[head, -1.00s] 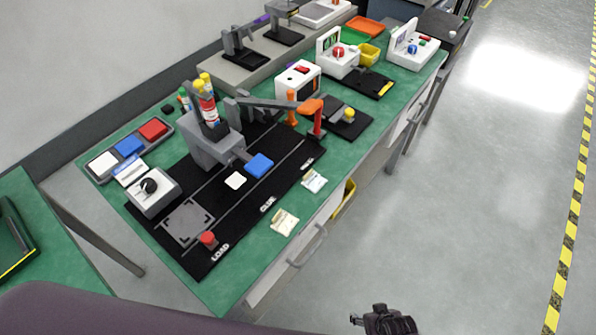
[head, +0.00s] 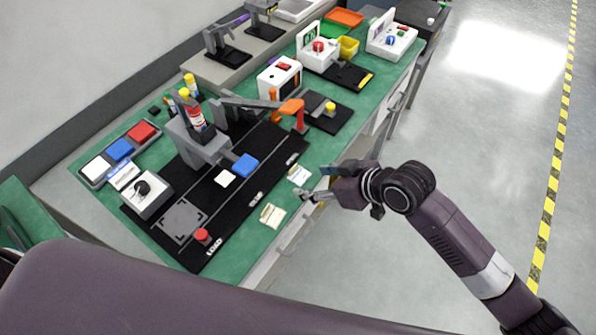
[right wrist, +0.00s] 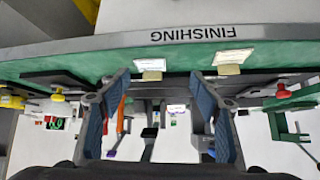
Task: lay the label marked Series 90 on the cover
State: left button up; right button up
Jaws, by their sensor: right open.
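Two small labels lie on the green bench near its front edge: a cream one (head: 272,215) and a whitish one with a blue-green part (head: 299,174). Their print is too small to read, so I cannot tell which is marked Series 90. Both also show in the right wrist view, one at left (right wrist: 152,68) and one at right (right wrist: 230,60). A white square piece (head: 226,178), possibly the cover, sits on the black track. My right gripper (head: 314,183) is open and empty, at the bench's front edge beside the whitish label. My left gripper is out of view.
A white dial box (head: 146,193) stands left. Floor right of the bench is clear.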

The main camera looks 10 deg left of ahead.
aim_at(294, 169)
jog(key=shift+w+a+r+n+g+p, duration=0.2)
jog(key=shift+w+a+n, duration=0.25)
jog(key=shift+w, duration=0.3)
jog(key=shift+w+a+r+n+g+p, duration=0.1)
jog(key=shift+w+a+n+g, duration=0.1)
jog(key=shift+w+a+n, duration=0.3)
jog(key=x, duration=0.2)
jog(key=p+x, duration=0.1)
jog(key=x, duration=0.1)
jog(key=shift+w+r+m, duration=0.15)
jog(key=shift+w+m, duration=0.1)
jog(key=shift+w, duration=0.05)
jog(key=shift+w+a+f, duration=0.25)
jog(key=shift+a+f, duration=0.15)
jog(key=shift+f, duration=0.15)
jog(key=c, duration=0.8)
jog(key=shift+r, duration=0.1)
jog(key=shift+c, duration=0.3)
